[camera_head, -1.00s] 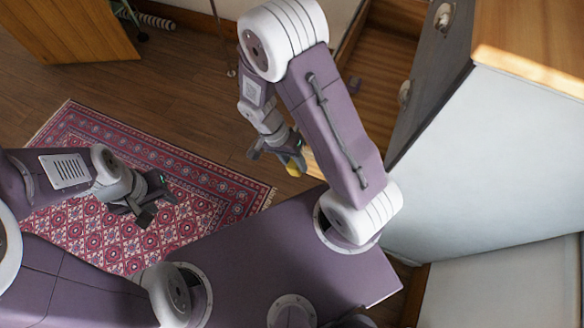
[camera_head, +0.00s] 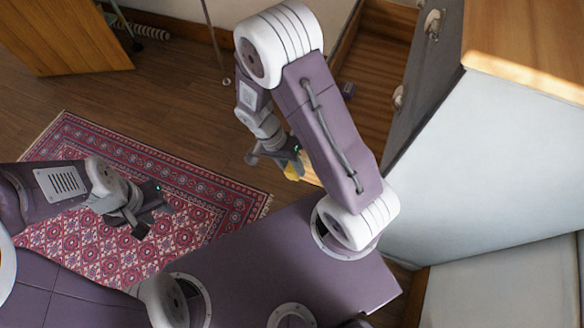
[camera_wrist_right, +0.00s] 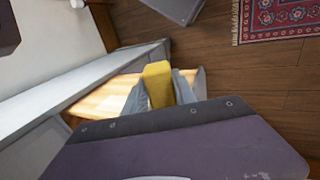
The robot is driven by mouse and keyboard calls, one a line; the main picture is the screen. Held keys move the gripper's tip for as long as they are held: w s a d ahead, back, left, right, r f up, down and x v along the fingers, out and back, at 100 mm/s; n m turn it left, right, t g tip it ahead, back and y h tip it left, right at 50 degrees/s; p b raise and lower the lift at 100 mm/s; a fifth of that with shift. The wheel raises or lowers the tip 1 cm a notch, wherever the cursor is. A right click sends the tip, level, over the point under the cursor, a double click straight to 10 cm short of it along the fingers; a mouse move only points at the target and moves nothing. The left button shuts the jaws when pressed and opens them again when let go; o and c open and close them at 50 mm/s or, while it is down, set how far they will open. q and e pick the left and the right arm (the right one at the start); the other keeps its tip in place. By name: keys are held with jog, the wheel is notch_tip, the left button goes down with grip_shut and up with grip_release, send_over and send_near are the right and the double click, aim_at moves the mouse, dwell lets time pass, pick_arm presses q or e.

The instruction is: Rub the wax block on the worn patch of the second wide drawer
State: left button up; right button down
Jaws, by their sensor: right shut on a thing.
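My right gripper (camera_head: 290,165) is shut on a yellow block, the wax block (camera_head: 293,171), seen from above in the head view. In the right wrist view the wax block (camera_wrist_right: 158,84) stands between the two grey fingers (camera_wrist_right: 160,92). Just beyond it is pale, sunlit wood of an open drawer (camera_wrist_right: 105,97); I cannot tell whether the block touches it. In the head view an open brown wooden drawer (camera_head: 372,62) extends from the chest, partly hidden by my right arm. No worn patch can be made out. My left gripper (camera_head: 146,212) is open and empty above the rug.
The chest has a dark front with pale knobs (camera_head: 432,22), a wooden top (camera_head: 535,45) and a pale side (camera_head: 470,160). A small dark item (camera_head: 348,90) lies in the drawer. A patterned red rug (camera_head: 95,235) covers the floor at left. A wooden piece (camera_head: 65,35) stands far left.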

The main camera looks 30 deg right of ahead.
jog(key=shift+w+d, duration=0.3)
jog(key=shift+d, duration=0.15)
